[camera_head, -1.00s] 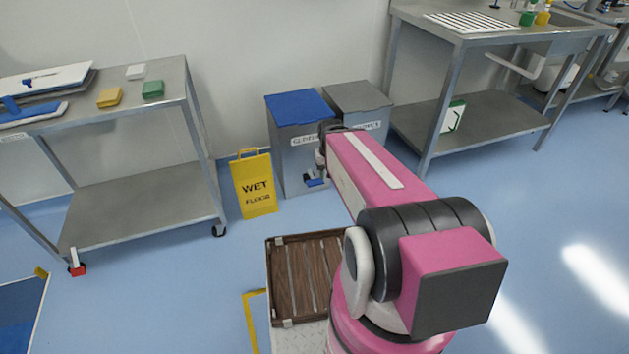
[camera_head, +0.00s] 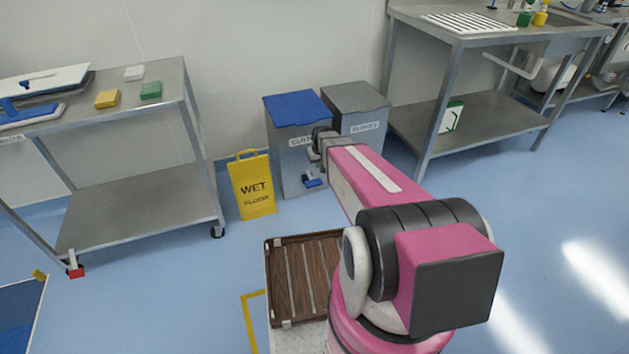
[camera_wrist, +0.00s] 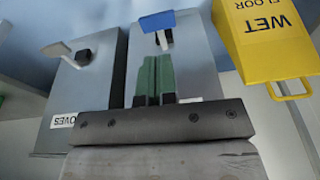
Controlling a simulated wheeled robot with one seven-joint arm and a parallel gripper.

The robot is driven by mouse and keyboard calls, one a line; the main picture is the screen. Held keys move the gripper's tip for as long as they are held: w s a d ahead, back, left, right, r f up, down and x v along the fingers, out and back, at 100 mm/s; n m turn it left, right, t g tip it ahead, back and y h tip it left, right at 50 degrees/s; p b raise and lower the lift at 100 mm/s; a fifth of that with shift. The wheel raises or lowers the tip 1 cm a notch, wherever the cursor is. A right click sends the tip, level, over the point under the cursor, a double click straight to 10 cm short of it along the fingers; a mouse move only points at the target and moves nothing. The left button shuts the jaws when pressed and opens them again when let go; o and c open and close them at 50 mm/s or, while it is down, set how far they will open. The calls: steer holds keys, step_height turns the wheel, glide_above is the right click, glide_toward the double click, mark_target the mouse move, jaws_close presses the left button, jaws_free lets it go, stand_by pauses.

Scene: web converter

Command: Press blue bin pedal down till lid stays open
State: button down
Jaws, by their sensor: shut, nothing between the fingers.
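The bin with the blue lid (camera_head: 297,108) stands against the wall, and its lid is down. Its blue pedal (camera_head: 312,182) sticks out low at the front. The pedal also shows in the wrist view (camera_wrist: 157,20), where the picture is upside down. My gripper (camera_wrist: 155,62) is shut and empty, with its green fingers together. The fingers point toward the pedal and appear apart from it, in front of the bin's face. In the head view my arm hides part of the bin fronts and the fingertips are hard to make out.
A yellow wet floor sign (camera_head: 253,185) stands close on the left. A steel trolley (camera_head: 140,215) is farther left. A steel table (camera_head: 480,125) is at the right.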

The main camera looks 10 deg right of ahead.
glide_above(314, 182)
steer(key=s, duration=0.4)
steer(key=s+x, duration=0.1)
steer(key=x, duration=0.5)
steer(key=shift+d+f+n+t, duration=0.3)
steer(key=shift+d+t, duration=0.1)
steer(key=shift+t, duration=0.1)
steer(key=x, duration=1.2)
steer(key=shift+s+f, duration=0.3)
steer(key=shift+f, duration=0.8)
steer(key=shift+s+f, duration=0.1)
steer(key=shift+s, duration=0.05)
